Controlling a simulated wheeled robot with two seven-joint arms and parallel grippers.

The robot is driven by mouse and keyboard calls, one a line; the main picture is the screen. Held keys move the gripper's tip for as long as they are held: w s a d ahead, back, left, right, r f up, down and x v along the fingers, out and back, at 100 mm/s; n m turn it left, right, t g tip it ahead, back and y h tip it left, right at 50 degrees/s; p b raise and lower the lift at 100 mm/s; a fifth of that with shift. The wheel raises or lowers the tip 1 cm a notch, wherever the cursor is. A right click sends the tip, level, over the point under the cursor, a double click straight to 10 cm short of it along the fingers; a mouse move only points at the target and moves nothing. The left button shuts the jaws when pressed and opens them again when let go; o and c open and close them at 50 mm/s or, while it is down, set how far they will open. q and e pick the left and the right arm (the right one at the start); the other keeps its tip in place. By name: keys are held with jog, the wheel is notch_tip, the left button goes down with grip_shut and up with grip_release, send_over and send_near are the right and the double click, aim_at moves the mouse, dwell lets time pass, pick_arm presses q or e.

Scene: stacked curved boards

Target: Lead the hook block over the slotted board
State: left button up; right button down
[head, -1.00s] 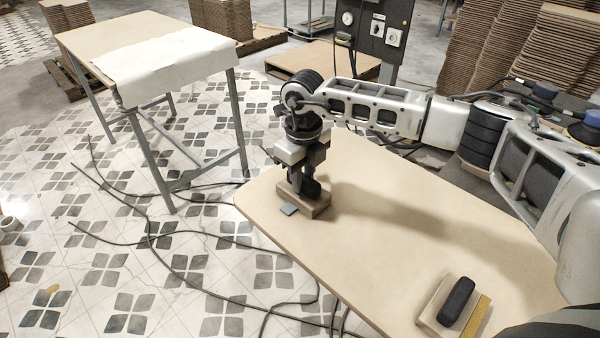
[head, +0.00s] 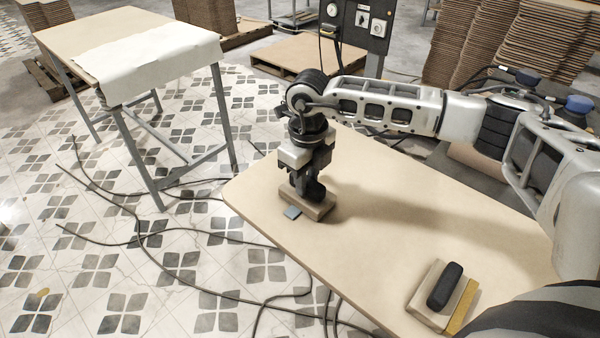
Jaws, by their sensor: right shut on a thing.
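My right gripper (head: 308,186) points down and is shut on a light wooden block (head: 317,212) with a dark grip on top. I take this for the hook block. A small blue-grey tab (head: 292,212) shows at the block's near left side. The block is at or just over the left part of a pale tan board (head: 380,240), and I cannot tell whether it touches. I take this board for the slotted board, but no slots can be made out. My left gripper is not in view.
A second wooden block (head: 424,305) with a black grip and a yellow edge strip lies at the board's near right. The middle of the board is clear. A metal-legged table (head: 95,52) with white paper stands at the back left. Cables (head: 180,290) lie on the tiled floor.

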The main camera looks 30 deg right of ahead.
aim_at(324, 188)
jog(key=shift+s+d+f, duration=0.2)
jog(key=shift+s, duration=0.3)
jog(key=shift+s+d+r, duration=0.1)
jog(key=shift+s+d, duration=0.2)
jog(key=shift+s, duration=0.4)
jog(key=shift+s+d, duration=0.25)
jog(key=shift+s, duration=0.4)
jog(key=shift+s+d, duration=0.25)
jog(key=shift+s, duration=0.45)
jog(key=shift+s+d, duration=0.25)
jog(key=shift+s, duration=0.45)
jog(key=shift+s+d, duration=0.1)
jog(key=shift+s, duration=0.05)
jog(key=shift+s+d, duration=0.1)
jog(key=shift+s, duration=0.2)
jog(key=shift+s+d, duration=0.2)
jog(key=shift+s, duration=0.3)
jog(key=shift+s+d, duration=0.2)
jog(key=shift+s, duration=0.3)
